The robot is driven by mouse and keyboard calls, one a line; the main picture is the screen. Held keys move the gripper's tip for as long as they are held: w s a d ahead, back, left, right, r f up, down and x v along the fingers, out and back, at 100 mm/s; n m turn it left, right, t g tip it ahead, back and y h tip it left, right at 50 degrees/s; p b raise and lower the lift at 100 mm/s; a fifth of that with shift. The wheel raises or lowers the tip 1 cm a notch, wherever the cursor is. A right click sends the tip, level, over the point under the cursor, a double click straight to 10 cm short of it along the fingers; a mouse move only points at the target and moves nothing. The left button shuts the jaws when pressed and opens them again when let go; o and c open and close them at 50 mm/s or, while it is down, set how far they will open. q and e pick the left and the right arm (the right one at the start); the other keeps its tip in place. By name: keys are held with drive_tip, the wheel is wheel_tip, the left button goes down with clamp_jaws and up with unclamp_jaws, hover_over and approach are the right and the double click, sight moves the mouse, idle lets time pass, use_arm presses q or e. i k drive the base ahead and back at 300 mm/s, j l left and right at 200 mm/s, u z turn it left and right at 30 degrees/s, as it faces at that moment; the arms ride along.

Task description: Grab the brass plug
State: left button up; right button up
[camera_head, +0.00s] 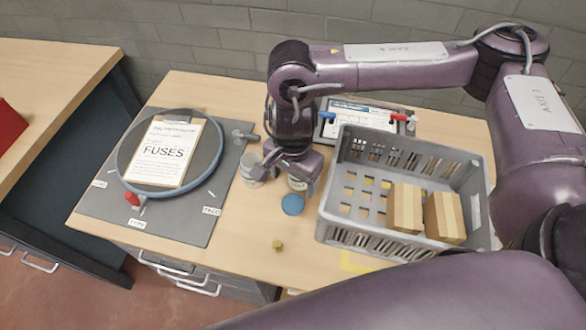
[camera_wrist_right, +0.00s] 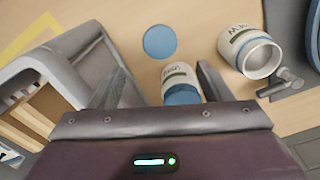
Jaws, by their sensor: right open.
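The brass plug (camera_head: 277,245) is a small brass-coloured piece standing on the table near its front edge, in the head view. My right gripper (camera_head: 288,174) hangs over the table behind the plug, apart from it, with jaws pointing down. In the right wrist view its two fingers (camera_wrist_right: 160,78) are spread wide. A labelled white jar with a blue band (camera_wrist_right: 180,83) shows between and below the fingers; I cannot tell whether they touch it. The plug does not show in the wrist view. My left gripper is not in view.
A blue disc (camera_head: 292,204) lies between gripper and plug. A grey crate (camera_head: 335,190) with cardboard boxes is on the right. A dark board (camera_head: 100,204) with a ring and FUSES sheet is on the left. Table around the plug is clear.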

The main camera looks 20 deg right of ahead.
sight(277, 245)
drive_tip(key=k+j, duration=1.25)
